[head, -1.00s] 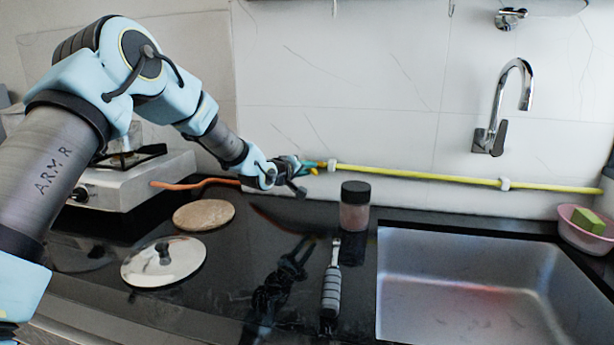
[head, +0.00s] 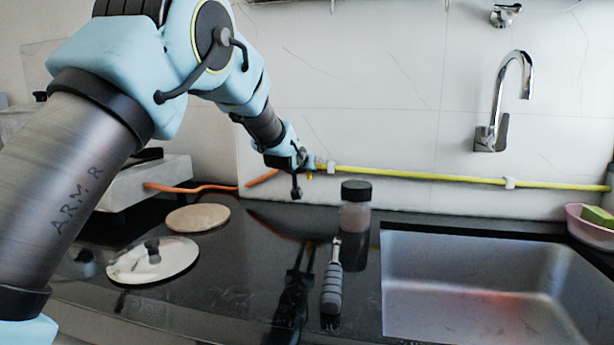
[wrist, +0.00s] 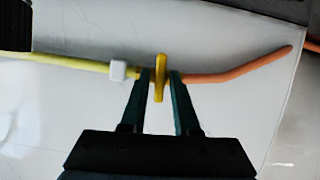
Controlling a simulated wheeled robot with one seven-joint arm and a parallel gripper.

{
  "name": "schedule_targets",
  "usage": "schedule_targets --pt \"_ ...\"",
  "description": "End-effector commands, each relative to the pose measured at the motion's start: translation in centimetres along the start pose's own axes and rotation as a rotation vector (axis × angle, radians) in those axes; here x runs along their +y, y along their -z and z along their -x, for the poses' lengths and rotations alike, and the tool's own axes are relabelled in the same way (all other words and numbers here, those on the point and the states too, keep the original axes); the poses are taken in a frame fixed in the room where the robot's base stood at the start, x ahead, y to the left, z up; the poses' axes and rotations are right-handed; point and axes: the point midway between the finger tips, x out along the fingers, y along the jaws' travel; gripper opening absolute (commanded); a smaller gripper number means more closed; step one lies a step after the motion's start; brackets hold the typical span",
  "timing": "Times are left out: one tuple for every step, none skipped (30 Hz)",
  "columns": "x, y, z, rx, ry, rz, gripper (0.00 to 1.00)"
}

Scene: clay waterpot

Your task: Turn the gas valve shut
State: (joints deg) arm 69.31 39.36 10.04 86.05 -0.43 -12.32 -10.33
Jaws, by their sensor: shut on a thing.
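The gas valve's yellow handle (wrist: 160,78) shows in the wrist view between the two dark green fingers of my gripper (wrist: 161,76). The handle lies across the line of the pipe. The yellow gas pipe (wrist: 60,62) runs to the left of it and the orange hose (wrist: 240,68) to the right. My gripper is shut on the handle. In the head view my gripper (head: 303,162) is at the wall, at the left end of the yellow pipe (head: 420,174). The wrist mostly hides the valve there.
A dark-lidded jar (head: 355,212) and a grey-handled tool (head: 332,285) stand and lie on the black counter. A pot lid (head: 180,262) and a round board (head: 198,217) lie to the left. The sink (head: 470,275) is at right, below the tap (head: 500,110).

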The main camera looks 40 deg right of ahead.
Motion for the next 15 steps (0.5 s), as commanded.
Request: schedule_targets --pt "0.16 0.19 0.01 0.006 0.005 -0.017 0.0" --pt "0.22 0.19 0.01 0.006 0.008 -0.026 0.0" --pt "0.14 0.22 0.02 0.006 0.014 -0.037 0.0" --pt "0.12 0.24 0.02 0.006 0.017 -0.043 0.0" --pt "0.15 0.25 0.03 0.006 0.019 -0.049 0.0" --pt "0.15 0.27 0.03 0.007 0.022 -0.056 0.0" --pt "0.13 0.3 0.04 0.007 0.024 -0.06 0.0" --pt "0.11 0.31 0.04 0.007 0.025 -0.064 0.0" --pt "0.09 0.32 0.04 0.007 0.027 -0.068 0.0" --pt "0.09 0.33 0.04 0.007 0.028 -0.07 0.0" --pt "0.08 0.34 0.04 0.007 0.028 -0.071 0.0" --pt "0.08 0.35 0.05 0.007 0.029 -0.072 0.0" --pt "0.07 0.36 0.05 0.007 0.029 -0.072 0.0" --pt "0.06 0.36 0.05 0.007 0.029 -0.073 0.0" --pt "0.06 0.36 0.05 0.007 0.029 -0.073 0.0"
